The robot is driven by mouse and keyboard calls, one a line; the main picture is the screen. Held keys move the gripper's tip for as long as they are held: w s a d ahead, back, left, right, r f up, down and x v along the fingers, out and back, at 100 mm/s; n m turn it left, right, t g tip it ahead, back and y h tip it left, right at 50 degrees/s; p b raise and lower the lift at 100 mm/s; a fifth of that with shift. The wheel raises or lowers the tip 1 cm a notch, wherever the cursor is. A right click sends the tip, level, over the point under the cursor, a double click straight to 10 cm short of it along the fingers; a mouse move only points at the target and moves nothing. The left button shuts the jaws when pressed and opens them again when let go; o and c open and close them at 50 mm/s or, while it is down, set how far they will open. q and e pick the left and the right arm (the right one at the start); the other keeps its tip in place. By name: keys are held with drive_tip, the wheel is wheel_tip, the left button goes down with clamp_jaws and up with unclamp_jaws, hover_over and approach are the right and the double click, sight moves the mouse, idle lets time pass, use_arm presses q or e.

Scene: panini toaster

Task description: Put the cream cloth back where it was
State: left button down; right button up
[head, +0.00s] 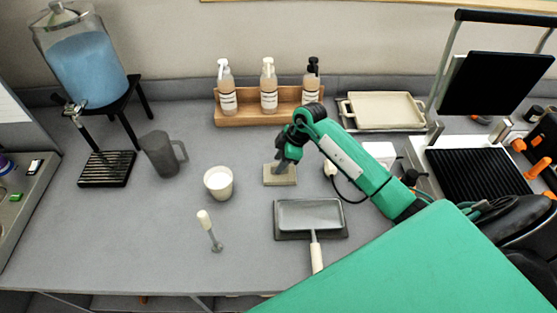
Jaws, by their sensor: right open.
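The cream cloth (288,181) is a small folded beige rectangle lying flat on the grey counter, in the middle of the head view. My right gripper (281,168) points down over it, with the fingertips at its upper left part and hiding some of it. The right gripper is open; I cannot tell whether the fingers touch the cloth. My left gripper does not show.
A grey pan with a pale handle (311,214) lies just in front of the cloth. A white cup (218,182) and a grey mug (161,154) stand left. A wooden rack (247,107) with bottles is behind. The open panini toaster (477,172) is right.

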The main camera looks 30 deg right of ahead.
drive_tip(key=p+v, duration=0.7)
drive_tip(key=v, duration=0.3)
drive_tip(key=shift+p, duration=0.35)
drive_tip(key=shift+d, duration=0.1)
